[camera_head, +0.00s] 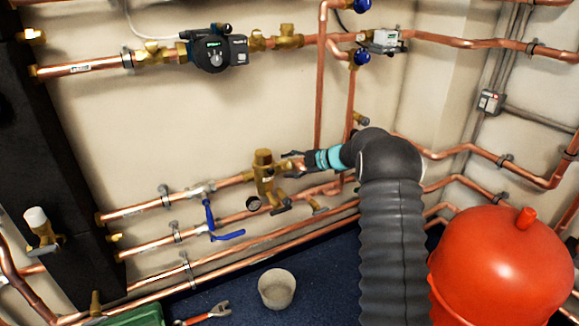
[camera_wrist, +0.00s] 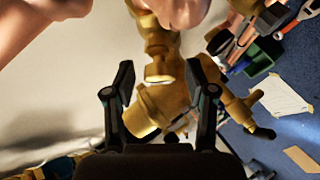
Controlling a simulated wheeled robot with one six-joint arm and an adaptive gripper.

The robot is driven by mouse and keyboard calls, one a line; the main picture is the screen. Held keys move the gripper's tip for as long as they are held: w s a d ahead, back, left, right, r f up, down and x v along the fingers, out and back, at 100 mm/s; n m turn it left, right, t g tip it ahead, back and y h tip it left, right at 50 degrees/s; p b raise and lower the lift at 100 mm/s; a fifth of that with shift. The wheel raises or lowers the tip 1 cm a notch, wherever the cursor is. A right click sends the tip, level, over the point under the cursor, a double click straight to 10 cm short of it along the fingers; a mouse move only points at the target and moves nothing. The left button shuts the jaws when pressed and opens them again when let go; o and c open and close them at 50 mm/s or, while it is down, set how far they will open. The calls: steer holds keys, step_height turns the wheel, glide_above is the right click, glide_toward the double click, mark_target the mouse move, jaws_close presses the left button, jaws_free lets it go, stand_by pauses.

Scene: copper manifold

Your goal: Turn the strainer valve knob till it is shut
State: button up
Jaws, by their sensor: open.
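A brass valve assembly (camera_head: 264,182) sits on the copper pipe run left of my gripper, in the lower middle of the head view. My gripper (camera_head: 290,160) is close to its right side, partly hidden by my arm. In the wrist view my gripper (camera_wrist: 162,78) is open, one finger on each side of the brass body (camera_wrist: 145,108), with nothing clearly held. A small brass side outlet with a dark end (camera_wrist: 262,132) sticks out at the right. I cannot tell for sure which part is the strainer valve knob, or whether the fingers touch the brass.
A red tank (camera_head: 500,265) stands at the right. A grey bucket (camera_head: 276,288) and a red-handled wrench (camera_head: 205,314) are on the blue floor. Copper pipes run close around.

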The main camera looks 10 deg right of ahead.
steer(key=v, duration=1.2)
step_height(320, 180, up, 14)
steer(key=w+a+m+t+h, duration=0.1)
steer(key=a+m+t+h, duration=0.1)
steer(key=m+t+h, duration=0.3)
steer(key=s+d+r+m+t+h, duration=0.2)
steer(key=s+r+m+t+h, duration=0.1)
steer(key=s+r+m+h, duration=0.55)
steer(key=s+a+f+m+g, duration=0.3)
steer(key=s+f, duration=0.2)
steer(key=s, duration=0.8)
steer(key=s+a+f+m+g+y, duration=0.1)
steer(key=s+a+f+m+g, duration=0.2)
steer(key=s, duration=1)
steer(key=s+a+f+m+g+y, duration=0.1)
steer(key=s+a+f+m+g, duration=0.2)
steer(key=s+f, duration=0.4)
steer(key=s+m, duration=0.1)
steer(key=s, duration=0.5)
steer(key=shift+f+g, duration=0.3)
steer(key=shift+f, duration=0.05)
